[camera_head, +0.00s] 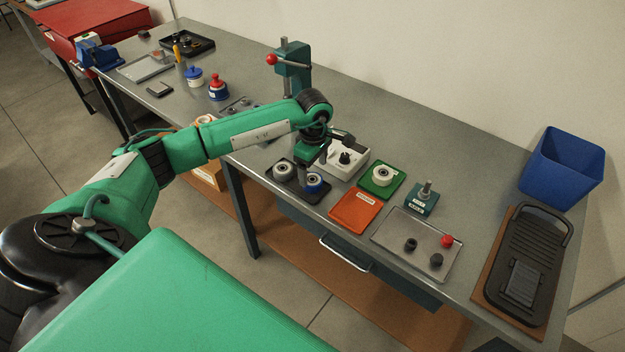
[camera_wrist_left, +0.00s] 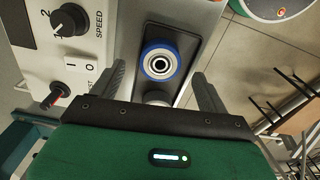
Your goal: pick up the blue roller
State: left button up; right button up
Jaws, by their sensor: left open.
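The blue roller (camera_head: 314,182) lies in a dark tray (camera_head: 318,196) near the front edge of the bench, its round face up. A grey roller (camera_head: 284,170) lies beside it in the same tray. My left gripper (camera_head: 320,163) hangs above the tray. In the left wrist view, the blue roller (camera_wrist_left: 159,61) shows ahead of the open left gripper (camera_wrist_left: 158,78), roughly midway between the fingers, and nothing is held. The grey roller (camera_wrist_left: 158,97) is partly hidden by the gripper body there. My right gripper is not in view.
A white control box (camera_head: 345,160) stands close behind the tray. An orange tray (camera_head: 355,211) and a green tray (camera_head: 382,178) with a pale roller lie to the right. A green press (camera_head: 293,68) stands behind.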

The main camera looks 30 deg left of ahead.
aim_at(313, 175)
pick_arm(q)
notch_tip(313, 175, down, 3)
jog(key=shift+s+f+p, duration=0.1)
jog(key=shift+f+p, duration=0.05)
jog(key=shift+p, duration=0.6)
jog(key=shift+f, duration=0.35)
jog(key=shift+c, duration=0.5)
jog(key=c, duration=1)
jog(key=shift+r, duration=0.2)
